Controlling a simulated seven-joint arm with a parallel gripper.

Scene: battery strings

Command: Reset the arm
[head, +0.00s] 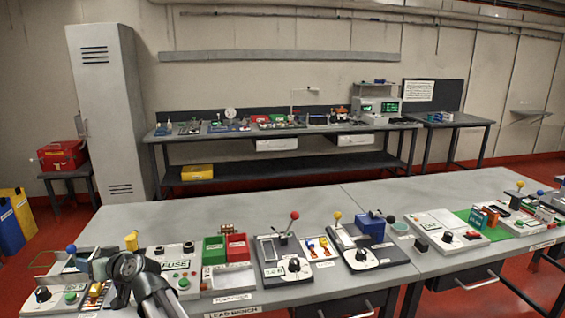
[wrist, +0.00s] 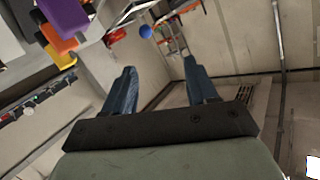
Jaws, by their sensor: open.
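My gripper (head: 82,263) is at the front left of the near bench in the head view, above the leftmost equipment. My arm reaches to it from the bottom edge. In the wrist view my gripper (wrist: 159,65) has its two dark blue fingers spread apart, with nothing between them. A blue ball knob (wrist: 145,31) shows beyond the fingertips in the wrist view. A blue knob (head: 71,248) also stands just left of my gripper in the head view. My arm and hand hide part of the leftmost equipment.
The near bench (head: 250,204) carries a row of switch boxes, including the FUSE box (head: 175,265), and green (head: 214,250) and red (head: 237,248) bins. A red-knobbed lever (head: 294,215) and a yellow-knobbed lever (head: 337,215) stand up. The bench's rear strip is clear.

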